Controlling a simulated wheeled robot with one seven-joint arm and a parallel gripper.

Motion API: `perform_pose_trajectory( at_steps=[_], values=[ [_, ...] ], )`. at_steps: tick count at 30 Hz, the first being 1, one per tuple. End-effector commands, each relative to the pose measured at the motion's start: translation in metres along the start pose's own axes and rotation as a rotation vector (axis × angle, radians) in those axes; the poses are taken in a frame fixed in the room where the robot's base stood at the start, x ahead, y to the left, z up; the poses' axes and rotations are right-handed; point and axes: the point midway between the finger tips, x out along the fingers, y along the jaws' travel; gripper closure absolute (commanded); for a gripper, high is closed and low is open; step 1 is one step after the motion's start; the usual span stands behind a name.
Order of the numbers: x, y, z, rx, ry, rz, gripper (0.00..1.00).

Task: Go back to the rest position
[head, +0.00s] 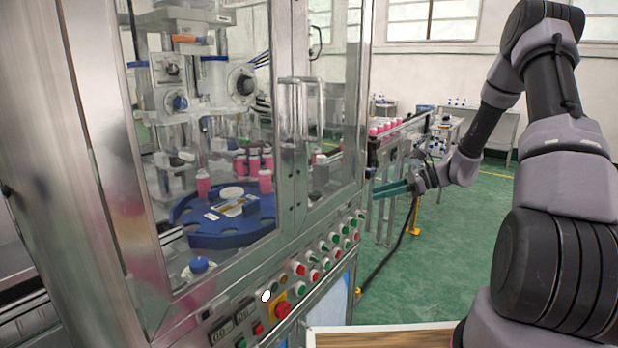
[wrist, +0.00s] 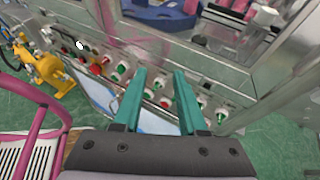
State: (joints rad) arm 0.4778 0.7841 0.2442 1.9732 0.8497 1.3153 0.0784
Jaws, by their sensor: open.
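My gripper (head: 391,189) has two teal fingers and is at the end of my arm, in front of the right part of the crimping machine (head: 298,150). In the wrist view the fingers (wrist: 160,90) are apart with nothing between them. They point toward the control panel (wrist: 125,72) with its red and green buttons. The panel also shows in the head view (head: 300,270) below the glass doors. I cannot tell how far the fingertips are from the panel.
A conveyor (head: 400,130) with pink cans lies beyond my gripper. A wooden-topped surface (head: 380,338) is at the bottom. The green floor (head: 440,260) between panel and arm is mostly open, with a black cable.

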Motion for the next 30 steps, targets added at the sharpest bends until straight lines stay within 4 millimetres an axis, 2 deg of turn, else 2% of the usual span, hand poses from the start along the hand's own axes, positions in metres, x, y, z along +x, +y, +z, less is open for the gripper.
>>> perform_pose_trajectory(
  at_steps=[1,6,15,24,30],
  values=[
    [-0.005,0.009,0.021,-0.074,0.052,0.027,0.59],
    [-0.022,0.046,0.073,-0.307,0.224,0.113,0.59],
    [-0.061,0.117,0.148,-0.715,0.512,0.216,0.59],
    [-0.109,0.19,0.201,-1.112,0.783,0.256,0.59],
    [-0.141,0.236,0.223,-1.357,0.948,0.246,0.59]
  ],
)
